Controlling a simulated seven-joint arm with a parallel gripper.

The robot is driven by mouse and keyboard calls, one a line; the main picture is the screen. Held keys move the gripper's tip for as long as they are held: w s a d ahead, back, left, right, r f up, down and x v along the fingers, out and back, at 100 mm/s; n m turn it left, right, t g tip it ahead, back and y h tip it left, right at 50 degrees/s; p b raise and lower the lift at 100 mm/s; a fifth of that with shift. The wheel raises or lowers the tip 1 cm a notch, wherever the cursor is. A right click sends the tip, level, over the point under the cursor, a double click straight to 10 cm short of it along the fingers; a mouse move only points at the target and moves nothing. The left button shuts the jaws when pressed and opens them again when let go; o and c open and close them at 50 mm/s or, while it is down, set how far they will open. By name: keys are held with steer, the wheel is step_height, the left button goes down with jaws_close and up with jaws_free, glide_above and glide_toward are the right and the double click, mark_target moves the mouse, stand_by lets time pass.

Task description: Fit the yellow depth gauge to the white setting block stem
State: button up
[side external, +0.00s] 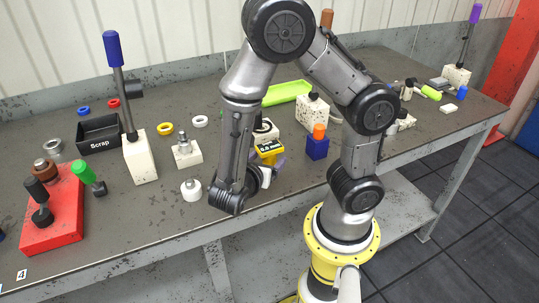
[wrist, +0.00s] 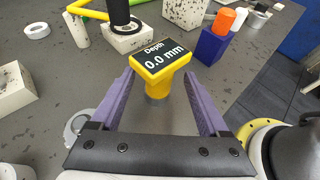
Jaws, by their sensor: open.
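The yellow depth gauge (wrist: 158,86) stands upright on the bench, its dark display reading "Depth 0.0 mm". It also shows in the side view (side external: 268,158), partly hidden by my arm. My gripper (wrist: 160,76) is open, its purple fingers on either side of the gauge with gaps visible. Its fingers are mostly hidden in the side view (side external: 279,162). A small white block with a short metal stem (side external: 187,156) stands to the left. Another white block (wrist: 130,42) with a black upright is just behind the gauge. I cannot tell which is the setting block.
A blue block with an orange cylinder (side external: 317,148) stands close right of the gauge. The bench's front edge is near.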

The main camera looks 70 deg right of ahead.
steer(key=shift+x, duration=1.35)
jaws_close()
steer(key=shift+w, duration=0.1)
